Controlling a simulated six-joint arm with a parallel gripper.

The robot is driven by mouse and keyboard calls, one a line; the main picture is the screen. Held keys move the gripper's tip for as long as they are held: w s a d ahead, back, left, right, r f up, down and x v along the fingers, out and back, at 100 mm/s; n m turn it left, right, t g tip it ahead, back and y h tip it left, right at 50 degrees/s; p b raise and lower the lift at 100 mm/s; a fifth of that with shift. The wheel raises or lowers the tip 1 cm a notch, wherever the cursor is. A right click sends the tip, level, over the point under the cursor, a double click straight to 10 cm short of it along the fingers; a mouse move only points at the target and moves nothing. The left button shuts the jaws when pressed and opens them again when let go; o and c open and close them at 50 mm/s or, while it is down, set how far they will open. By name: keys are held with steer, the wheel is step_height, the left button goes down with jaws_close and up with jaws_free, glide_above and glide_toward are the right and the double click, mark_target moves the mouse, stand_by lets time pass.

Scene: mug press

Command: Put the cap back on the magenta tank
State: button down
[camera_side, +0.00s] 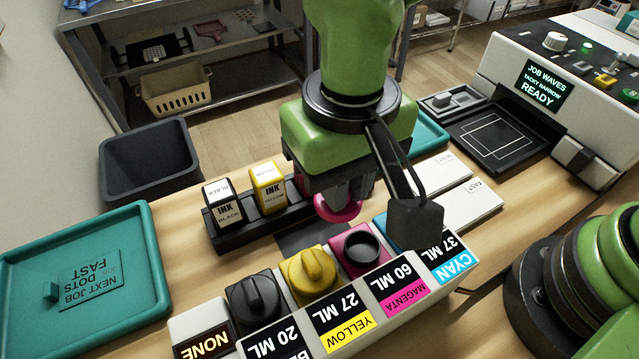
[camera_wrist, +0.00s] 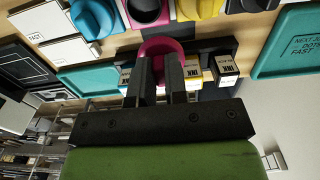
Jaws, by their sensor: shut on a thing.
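The magenta tank (camera_side: 345,244) stands in the row of tanks, and its round black neck (camera_side: 362,248) is open at the top. In the wrist view the magenta tank (camera_wrist: 165,14) is at the top edge, partly cut off. My gripper (camera_side: 338,194) is shut on the magenta cap (camera_side: 338,210), which it holds above the bench, behind the tank in the side view. The cap (camera_wrist: 160,46) also shows between and beyond the fingers of my gripper (camera_wrist: 161,62) in the wrist view. The cap is apart from the neck; its exact height is hard to tell.
The yellow tank's cap (camera_side: 312,266) and the black tank's cap (camera_side: 258,294) are on. The cyan tank (camera_side: 385,228) is partly hidden by my wrist. Black (camera_side: 222,203) and yellow (camera_side: 268,187) ink boxes stand in a dark rack. A teal tray (camera_side: 150,260) lies left.

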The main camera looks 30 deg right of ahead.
steer(key=s+d+r, duration=0.1)
steer(key=s+r, duration=0.1)
steer(key=s, duration=0.2)
steer(key=shift+w+d+f, duration=0.1)
steer(key=shift+d+f, duration=0.05)
steer(key=shift+f, duration=2.9)
steer(key=shift+f, duration=0.15)
steer(key=c, duration=0.6)
jaws_free()
steer(key=shift+r, duration=3.5)
steer(key=shift+c, duration=0.4)
